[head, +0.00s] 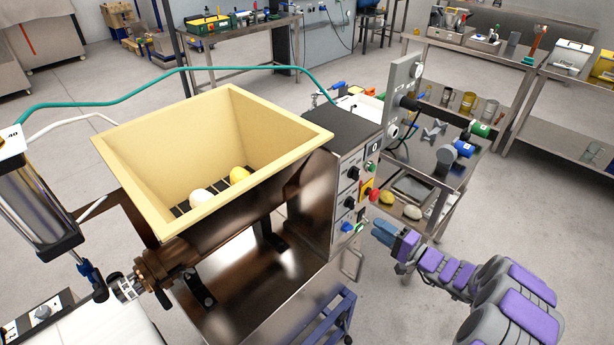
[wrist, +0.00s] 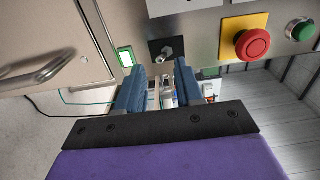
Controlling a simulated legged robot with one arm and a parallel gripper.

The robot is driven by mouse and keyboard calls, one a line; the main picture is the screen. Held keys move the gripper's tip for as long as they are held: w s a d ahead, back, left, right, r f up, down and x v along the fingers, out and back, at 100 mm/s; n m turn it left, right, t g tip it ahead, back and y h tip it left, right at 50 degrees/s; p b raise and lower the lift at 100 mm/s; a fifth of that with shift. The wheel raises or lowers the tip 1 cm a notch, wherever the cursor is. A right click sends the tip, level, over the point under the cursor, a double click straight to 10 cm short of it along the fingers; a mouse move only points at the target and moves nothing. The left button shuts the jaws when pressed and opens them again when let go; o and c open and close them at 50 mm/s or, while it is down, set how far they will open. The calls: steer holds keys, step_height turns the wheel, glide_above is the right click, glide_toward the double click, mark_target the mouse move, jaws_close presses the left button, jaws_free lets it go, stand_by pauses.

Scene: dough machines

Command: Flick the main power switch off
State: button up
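The control panel (head: 349,190) is on the side of the dough machine. In the wrist view it carries a small metal toggle switch (wrist: 167,50) on a black plate and a green-lit switch (wrist: 125,58) to its left. I cannot read any label that tells which is the main power switch. My gripper (wrist: 160,83) is open and empty, its blue fingers pointing at the panel, with the toggle just beyond the gap between them. In the head view my gripper (head: 378,230) is right of the panel's lower part, seemingly apart from it.
A red emergency stop button (wrist: 252,43) on a yellow plate and a green button (wrist: 301,29) are to the right in the wrist view. A metal handle (wrist: 40,70) sticks out at left. The yellow hopper (head: 215,150) tops the machine. A cart (head: 438,185) stands behind my gripper.

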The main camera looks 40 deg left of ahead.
steer(key=shift+s+d, duration=0.15)
steer(key=shift+d, duration=1.9)
steer(key=s+d+p, duration=0.1)
steer(key=d+p, duration=0.3)
steer(key=d, duration=1.3)
steer(key=shift+s+d, duration=0.15)
steer(key=shift+d, duration=0.05)
steer(key=shift+f, duration=0.1)
